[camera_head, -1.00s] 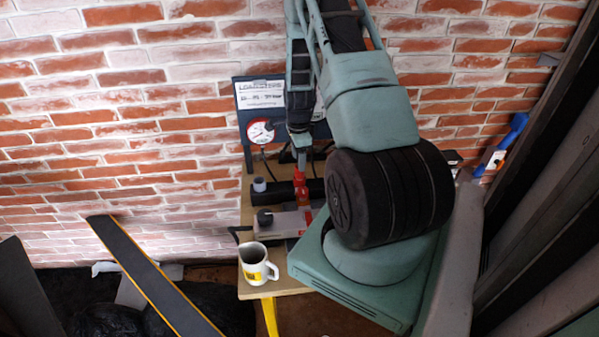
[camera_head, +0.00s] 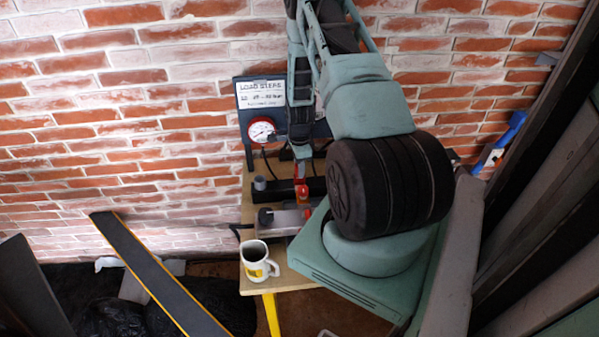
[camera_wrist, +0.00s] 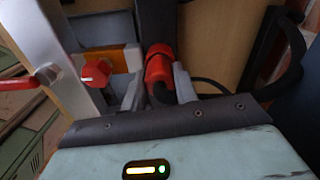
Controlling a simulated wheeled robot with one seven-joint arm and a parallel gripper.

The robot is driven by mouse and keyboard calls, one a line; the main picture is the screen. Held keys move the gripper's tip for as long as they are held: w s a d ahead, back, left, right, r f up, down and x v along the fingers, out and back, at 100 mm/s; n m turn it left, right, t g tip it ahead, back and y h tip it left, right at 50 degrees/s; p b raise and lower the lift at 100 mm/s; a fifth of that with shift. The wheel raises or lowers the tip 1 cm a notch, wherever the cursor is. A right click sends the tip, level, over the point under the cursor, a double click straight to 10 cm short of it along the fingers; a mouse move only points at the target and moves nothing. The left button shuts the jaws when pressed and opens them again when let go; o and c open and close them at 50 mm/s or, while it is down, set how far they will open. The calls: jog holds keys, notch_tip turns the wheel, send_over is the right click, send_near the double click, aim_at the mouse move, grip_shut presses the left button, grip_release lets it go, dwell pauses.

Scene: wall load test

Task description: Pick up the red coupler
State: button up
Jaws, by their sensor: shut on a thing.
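The red coupler (camera_wrist: 158,66) sits between the two grey fingers of my gripper (camera_wrist: 158,86) in the wrist view. The fingers are shut on its sides, and a dark hose end lies just below it. In the head view, the red coupler (camera_head: 301,189) is small beneath my gripper (camera_head: 301,158), beside the black cylinder on the bench. The fingers are too small there to show detail. I cannot tell whether the coupler is clear of what is under it.
A pump with a red knob (camera_wrist: 97,72) is close left of my fingers. A white mug (camera_head: 257,262) stands at the front of the wooden bench (camera_head: 284,282). A gauge (camera_head: 262,131) and a sign (camera_head: 262,93) are behind. A dark hose (camera_wrist: 275,65) loops at right.

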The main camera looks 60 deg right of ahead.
jog(key=shift+r, duration=0.1)
notch_tip(320, 180, up, 10)
jog(key=b, duration=0.3)
jog(key=shift+f, duration=0.25)
jog(key=shift+r, duration=0.15)
notch_tip(320, 180, up, 2)
jog(key=shift+r+p, duration=0.2)
jog(key=shift+p, duration=0.6)
jog(key=shift+w+a+p, duration=0.3)
jog(key=shift+w+a, duration=0.75)
jog(key=shift+w, duration=0.25)
jog(key=shift+w+a+p, duration=0.25)
jog(key=shift+w+a, duration=0.75)
jog(key=shift+w, duration=0.35)
jog(key=shift+w+a+p, duration=0.3)
jog(key=shift+w+a, duration=0.75)
jog(key=shift+w, duration=0.25)
